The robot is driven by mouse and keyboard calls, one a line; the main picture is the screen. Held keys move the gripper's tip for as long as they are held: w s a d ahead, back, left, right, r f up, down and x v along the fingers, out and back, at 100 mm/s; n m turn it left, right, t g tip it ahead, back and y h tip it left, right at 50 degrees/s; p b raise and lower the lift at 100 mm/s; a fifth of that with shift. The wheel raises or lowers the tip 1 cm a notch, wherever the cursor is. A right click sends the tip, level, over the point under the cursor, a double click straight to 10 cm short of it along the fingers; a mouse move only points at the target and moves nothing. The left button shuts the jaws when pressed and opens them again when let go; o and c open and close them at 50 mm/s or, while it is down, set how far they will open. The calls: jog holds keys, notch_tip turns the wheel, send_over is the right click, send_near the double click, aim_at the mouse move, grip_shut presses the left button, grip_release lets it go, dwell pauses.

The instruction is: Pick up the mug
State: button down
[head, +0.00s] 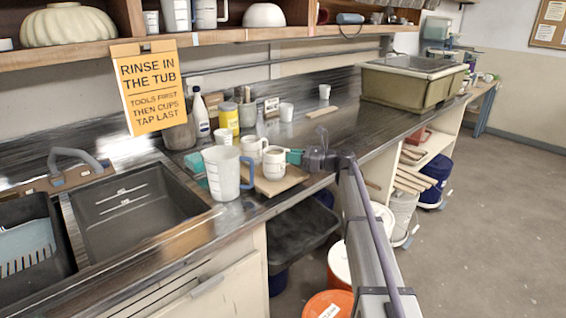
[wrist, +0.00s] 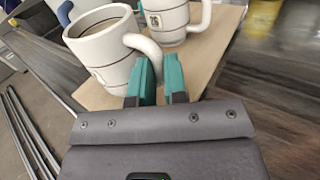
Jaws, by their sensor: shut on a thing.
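The mug (head: 273,164) is white with thin dark bands and stands upright at the wooden board, in front of a second similar mug (head: 252,149). In the wrist view the near mug (wrist: 103,58) fills the upper left, with its handle curving toward my gripper. My gripper (head: 294,157) reaches in from the right. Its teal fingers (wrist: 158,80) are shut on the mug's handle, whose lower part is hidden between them. The second mug (wrist: 170,20) stands behind, apart from the fingers. I cannot tell whether the held mug touches the board.
The wooden board (head: 268,187) lies near the counter's front edge. A white jug with a blue handle (head: 222,175) stands just left of the mugs. A sink basin (head: 135,210) is farther left. Bottles and cups (head: 228,118) stand behind. The counter to the right is mostly clear.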

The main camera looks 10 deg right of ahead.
jog(key=shift+r, duration=0.1)
notch_tip(320, 180, up, 10)
jog(key=p, duration=1)
dwell(0.5)
